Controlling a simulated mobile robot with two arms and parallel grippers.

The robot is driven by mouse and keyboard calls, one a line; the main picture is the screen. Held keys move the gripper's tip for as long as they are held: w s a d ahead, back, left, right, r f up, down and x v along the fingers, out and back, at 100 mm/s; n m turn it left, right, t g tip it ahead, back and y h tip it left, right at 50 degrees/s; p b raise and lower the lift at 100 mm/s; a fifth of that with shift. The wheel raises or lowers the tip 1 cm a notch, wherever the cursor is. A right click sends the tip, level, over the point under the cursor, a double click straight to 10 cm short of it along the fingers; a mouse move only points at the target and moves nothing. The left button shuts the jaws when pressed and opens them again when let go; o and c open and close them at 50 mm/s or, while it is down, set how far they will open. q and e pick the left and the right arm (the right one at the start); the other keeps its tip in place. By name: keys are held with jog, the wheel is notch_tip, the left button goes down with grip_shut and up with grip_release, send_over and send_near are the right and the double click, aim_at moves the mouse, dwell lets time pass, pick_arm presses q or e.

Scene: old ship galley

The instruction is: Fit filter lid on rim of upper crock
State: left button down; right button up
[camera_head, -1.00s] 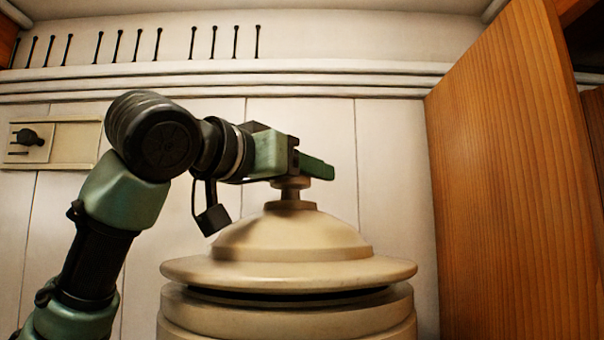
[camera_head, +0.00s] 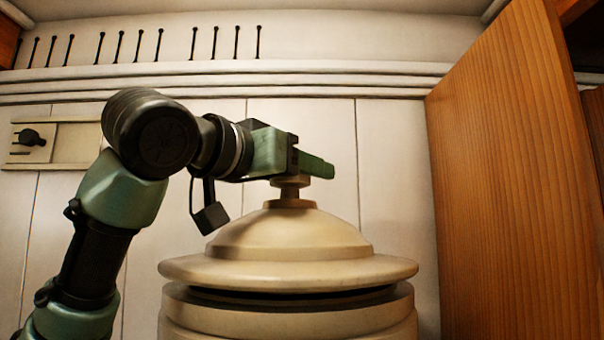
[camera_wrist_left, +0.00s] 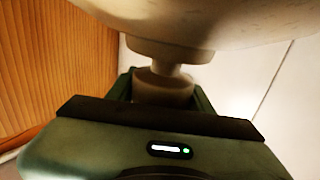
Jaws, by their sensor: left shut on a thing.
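The filter lid (camera_head: 292,240) is a cream dome with a wide flange and a knob on top. My left gripper (camera_head: 305,166) is shut on the lid's knob. In the left wrist view the lid (camera_wrist_left: 205,20) shows with its knob (camera_wrist_left: 163,85) between the fingers of the left gripper (camera_wrist_left: 165,92). The upper crock (camera_head: 290,318) is cream and stands directly below the lid. A dark gap shows between the lid's flange and the crock's rim, widest at the front. The lid looks about level. Whether it touches the rim at the back is hidden. My right gripper is not in view.
A wooden panel (camera_head: 520,180) stands close on the right. A pale panelled wall (camera_head: 395,200) is behind, with a latch (camera_head: 32,138) at left and a row of dark pegs above. Free space lies between crock and wooden panel.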

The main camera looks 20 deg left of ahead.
pick_arm(q)
jog(key=shift+f+b, duration=0.8)
jog(key=shift+b, duration=0.05)
dwell(0.6)
jog(key=c, duration=0.8)
grip_release()
jog(key=shift+c, duration=0.2)
jog(key=o, duration=0.3)
jog(key=shift+s, duration=0.1)
jog(key=shift+o, duration=0.2)
jog(key=shift+s, duration=0.1)
jog(key=shift+f, duration=0.2)
jog(key=shift+s+a+b, duration=0.1)
jog(key=shift+s+b, duration=0.2)
jog(key=shift+b, duration=0.1)
jog(key=b+v, duration=0.3)
jog(key=v, duration=0.4)
jog(key=shift+s+r, duration=0.15)
